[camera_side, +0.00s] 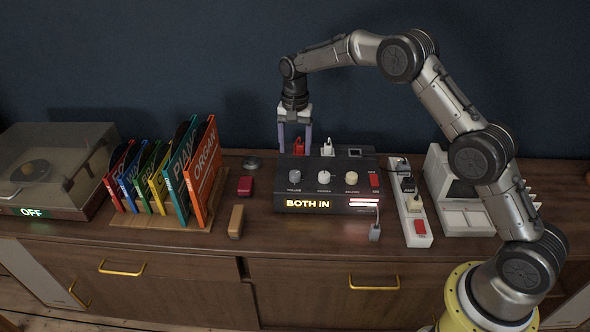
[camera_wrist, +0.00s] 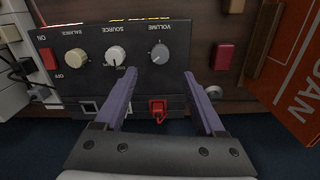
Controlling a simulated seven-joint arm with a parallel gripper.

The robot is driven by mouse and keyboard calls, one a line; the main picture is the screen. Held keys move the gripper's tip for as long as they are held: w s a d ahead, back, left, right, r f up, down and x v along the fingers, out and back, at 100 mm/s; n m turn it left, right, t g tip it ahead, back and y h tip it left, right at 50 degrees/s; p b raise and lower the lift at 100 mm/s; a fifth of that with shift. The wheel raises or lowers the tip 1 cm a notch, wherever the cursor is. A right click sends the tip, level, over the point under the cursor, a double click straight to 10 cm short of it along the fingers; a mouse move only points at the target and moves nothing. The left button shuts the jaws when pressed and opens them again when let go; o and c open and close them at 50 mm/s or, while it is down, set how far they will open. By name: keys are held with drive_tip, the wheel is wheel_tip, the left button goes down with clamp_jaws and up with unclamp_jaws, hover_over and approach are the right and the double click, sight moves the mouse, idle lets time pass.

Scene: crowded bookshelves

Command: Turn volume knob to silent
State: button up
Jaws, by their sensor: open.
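The volume knob (camera_side: 295,176) is a grey dial at the left of the black amplifier box (camera_side: 325,180). In the wrist view the volume knob (camera_wrist: 159,54) sits under the printed word VOLUME, with a light pointer line. My gripper (camera_side: 295,152) is open and empty above the back left part of the box. In the wrist view my gripper (camera_wrist: 188,72) has its two purple fingers spread apart, with the knob showing beyond and slightly left of the gap's middle. The fingers appear apart from the knob.
The source knob (camera_wrist: 117,56) stands beside it. A red plug (camera_side: 299,146) and a white plug (camera_side: 327,147) rise at the box's back edge. Upright records (camera_side: 205,170) stand left, a power strip (camera_side: 415,218) right. A red block (camera_side: 245,186) and wooden block (camera_side: 236,221) lie near.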

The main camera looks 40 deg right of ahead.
sight(295, 173)
wheel_tip(295, 173, down, 9)
drive_tip(key=shift+r, duration=0.1)
drive_tip(key=shift+c, duration=0.2)
clamp_jaws()
idle(0.4)
